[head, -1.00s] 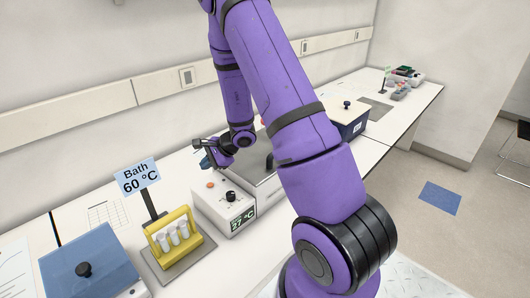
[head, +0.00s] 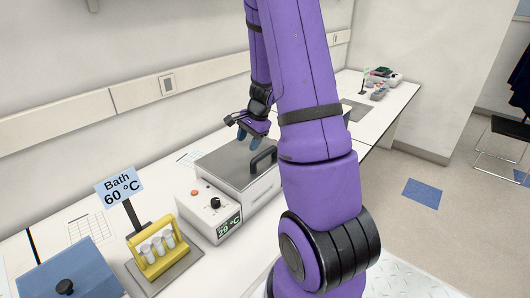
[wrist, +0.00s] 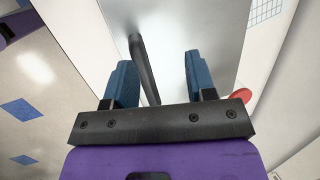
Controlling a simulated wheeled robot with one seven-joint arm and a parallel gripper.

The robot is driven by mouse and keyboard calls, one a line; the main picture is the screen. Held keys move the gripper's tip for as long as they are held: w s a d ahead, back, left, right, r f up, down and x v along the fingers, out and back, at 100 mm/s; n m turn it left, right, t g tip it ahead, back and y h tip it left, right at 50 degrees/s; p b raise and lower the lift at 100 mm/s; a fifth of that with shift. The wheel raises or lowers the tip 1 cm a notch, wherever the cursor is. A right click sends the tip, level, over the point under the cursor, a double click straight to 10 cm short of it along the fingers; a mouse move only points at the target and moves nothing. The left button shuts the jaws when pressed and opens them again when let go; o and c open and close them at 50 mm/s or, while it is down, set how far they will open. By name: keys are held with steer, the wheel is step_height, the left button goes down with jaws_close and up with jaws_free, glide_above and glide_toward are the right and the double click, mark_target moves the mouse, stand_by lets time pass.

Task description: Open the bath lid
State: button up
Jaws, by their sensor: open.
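The bath (head: 227,222) is a white box with a red button, a black knob and a green display on its front. Its grey metal lid (head: 222,163) lies flat and closed on top. A black bar handle (head: 263,160) stands along the lid's right side. My gripper (head: 244,136) is above the lid's back part, left of the handle in the head view. In the wrist view my gripper (wrist: 156,78) is open, with two blue fingers apart. The handle (wrist: 143,65) shows between the fingers, nearer the left one, and the lid (wrist: 185,30) lies behind. I cannot tell any contact.
A sign reading "Bath 60 °C" (head: 119,187) stands left of the bath. A yellow rack (head: 157,256) with white tubes is in front of it. A blue-lidded box (head: 66,275) is at the lower left. My arm covers part of the bench to the right.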

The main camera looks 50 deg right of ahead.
steer(key=h, duration=0.2)
glide_toward(265, 152)
steer(key=shift+g, duration=0.3)
steer(key=f, duration=0.3)
steer(key=w+f, duration=0.1)
steer(key=f, duration=0.2)
steer(key=w+f, duration=0.1)
steer(key=f, duration=0.2)
steer(key=shift+w+f, duration=0.2)
steer(key=shift+f, duration=0.05)
jaws_close()
